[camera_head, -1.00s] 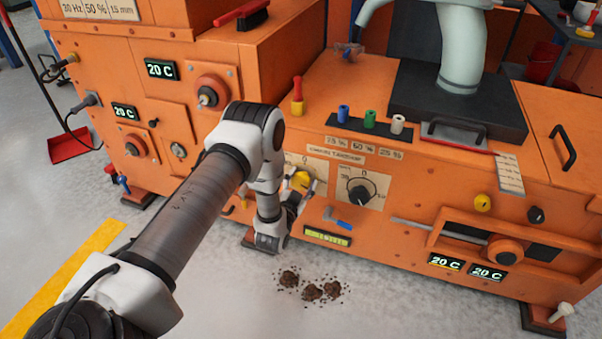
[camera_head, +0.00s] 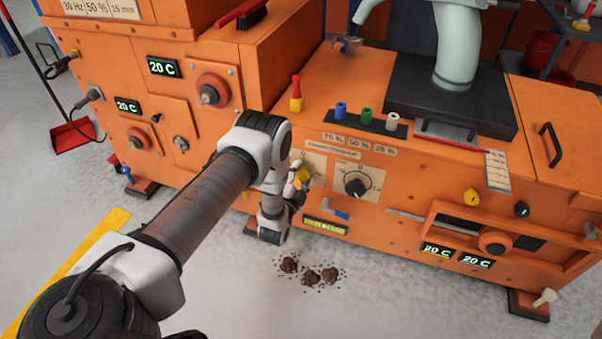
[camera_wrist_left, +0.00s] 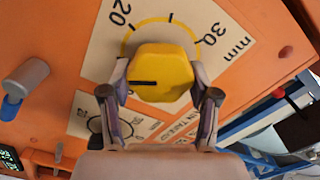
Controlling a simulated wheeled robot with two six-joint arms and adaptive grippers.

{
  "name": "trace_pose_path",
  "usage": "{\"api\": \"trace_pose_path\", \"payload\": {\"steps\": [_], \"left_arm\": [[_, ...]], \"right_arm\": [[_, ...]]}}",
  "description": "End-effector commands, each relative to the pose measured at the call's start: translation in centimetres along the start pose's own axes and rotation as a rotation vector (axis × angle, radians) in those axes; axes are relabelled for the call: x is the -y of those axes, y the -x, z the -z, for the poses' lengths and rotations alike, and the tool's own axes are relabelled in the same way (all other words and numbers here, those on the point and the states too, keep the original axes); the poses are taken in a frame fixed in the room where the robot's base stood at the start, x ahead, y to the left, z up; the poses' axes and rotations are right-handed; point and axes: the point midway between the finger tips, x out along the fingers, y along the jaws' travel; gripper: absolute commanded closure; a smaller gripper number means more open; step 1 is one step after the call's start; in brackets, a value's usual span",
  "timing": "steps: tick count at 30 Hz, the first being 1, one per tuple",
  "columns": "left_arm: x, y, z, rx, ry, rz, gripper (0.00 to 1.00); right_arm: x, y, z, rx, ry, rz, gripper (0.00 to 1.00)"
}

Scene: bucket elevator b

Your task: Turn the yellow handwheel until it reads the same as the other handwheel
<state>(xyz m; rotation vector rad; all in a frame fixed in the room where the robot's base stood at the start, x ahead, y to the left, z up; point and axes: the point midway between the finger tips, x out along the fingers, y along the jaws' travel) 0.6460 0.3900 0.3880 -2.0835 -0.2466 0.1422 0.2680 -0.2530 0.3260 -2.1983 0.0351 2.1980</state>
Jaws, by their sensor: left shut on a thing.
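The yellow handwheel (camera_head: 303,173) sits on the front of the orange machine, partly hidden by my wrist. In the left wrist view the yellow handwheel (camera_wrist_left: 165,62) has a black line pointing left in the picture, over a cream scale plate marked 20, 30 and mm. My left gripper (camera_head: 299,180) is at it; in the wrist view the fingers of my left gripper (camera_wrist_left: 163,84) are closed against its opposite sides. The other handwheel, black (camera_head: 356,186), is on its own plate to the right; its reading is too small to tell. My right gripper is out of view.
A slotted rail with a round knob (camera_head: 495,242) sticks out at right. Dark debris (camera_head: 310,273) lies on the floor in front.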

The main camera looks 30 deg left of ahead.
Motion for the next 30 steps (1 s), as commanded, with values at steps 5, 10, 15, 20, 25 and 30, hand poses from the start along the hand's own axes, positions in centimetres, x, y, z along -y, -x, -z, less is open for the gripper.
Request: {"api": "trace_pose_path", "payload": {"steps": [5, 10, 15, 20, 25, 30], "left_arm": [[0.0, -0.1, 0.0, -0.001, -0.002, 0.001, 0.74], [0.0, -0.1, 0.0, -0.001, -0.001, 0.001, 0.36], [0.0, 0.0, 0.0, -0.001, -0.001, 0.001, 0.15], [0.0, 0.0, 0.0, 0.000, -0.001, 0.000, 0.15], [-0.1, 1.0, 0.0, 0.001, -0.001, -0.001, 0.15], [-0.2, 4.8, -0.1, 0.003, -0.001, -0.005, 0.15]], "right_arm": [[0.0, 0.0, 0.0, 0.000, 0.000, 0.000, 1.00], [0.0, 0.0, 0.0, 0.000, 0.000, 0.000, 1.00], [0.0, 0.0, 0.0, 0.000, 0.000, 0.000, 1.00], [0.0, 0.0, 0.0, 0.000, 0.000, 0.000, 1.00], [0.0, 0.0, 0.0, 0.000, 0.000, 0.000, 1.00], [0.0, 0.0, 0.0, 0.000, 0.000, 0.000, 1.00]]}}
